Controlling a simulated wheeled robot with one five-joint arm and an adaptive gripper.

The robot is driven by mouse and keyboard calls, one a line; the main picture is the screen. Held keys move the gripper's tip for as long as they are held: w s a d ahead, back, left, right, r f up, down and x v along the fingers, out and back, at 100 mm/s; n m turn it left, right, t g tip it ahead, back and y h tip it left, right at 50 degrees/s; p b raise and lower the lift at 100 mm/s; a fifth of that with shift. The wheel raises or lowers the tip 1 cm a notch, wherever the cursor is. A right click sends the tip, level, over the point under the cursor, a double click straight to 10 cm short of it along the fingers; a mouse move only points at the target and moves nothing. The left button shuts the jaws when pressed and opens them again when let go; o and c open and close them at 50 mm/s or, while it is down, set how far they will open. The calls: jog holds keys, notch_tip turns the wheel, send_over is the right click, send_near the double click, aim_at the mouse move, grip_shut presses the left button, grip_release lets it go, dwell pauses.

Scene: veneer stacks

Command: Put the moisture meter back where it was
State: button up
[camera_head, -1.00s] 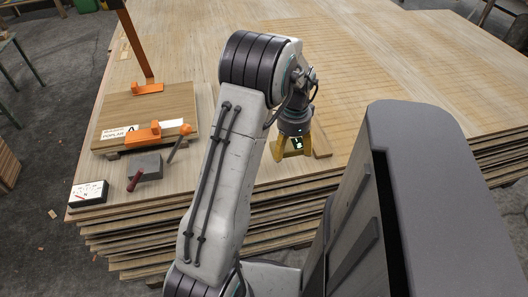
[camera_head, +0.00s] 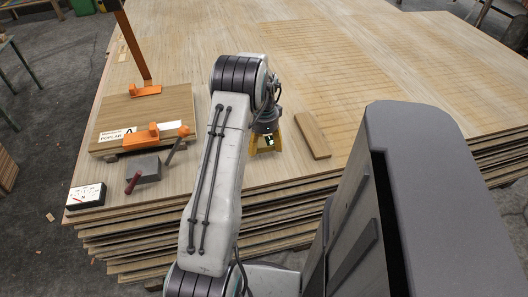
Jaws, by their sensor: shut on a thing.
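My gripper (camera_head: 265,143) is shut on a small dark and yellow thing with a pale green-white face, apparently the moisture meter (camera_head: 268,140). It is over the front part of the veneer stack (camera_head: 225,172), left of a wooden block. I cannot tell whether the meter touches the sheet below. My fingers and arm hide part of it.
The wooden block (camera_head: 313,135) lies flat at right. At left are a clamped board (camera_head: 172,103) with a label (camera_head: 116,135), orange clamps (camera_head: 153,133), a grey block (camera_head: 149,168), a dark red-handled tool (camera_head: 133,181) and a white-faced box (camera_head: 86,195) near the corner.

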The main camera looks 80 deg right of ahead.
aim_at(264, 157)
jog(key=shift+f, duration=1.8)
jog(key=shift+f, duration=0.1)
jog(key=shift+f+b, duration=0.15)
jog(key=shift+b, duration=0.2)
jog(key=o, duration=1.3)
jog(key=shift+c, duration=0.2)
jog(key=shift+r, duration=0.2)
notch_tip(264, 157, up, 12)
jog(key=shift+p, duration=0.95)
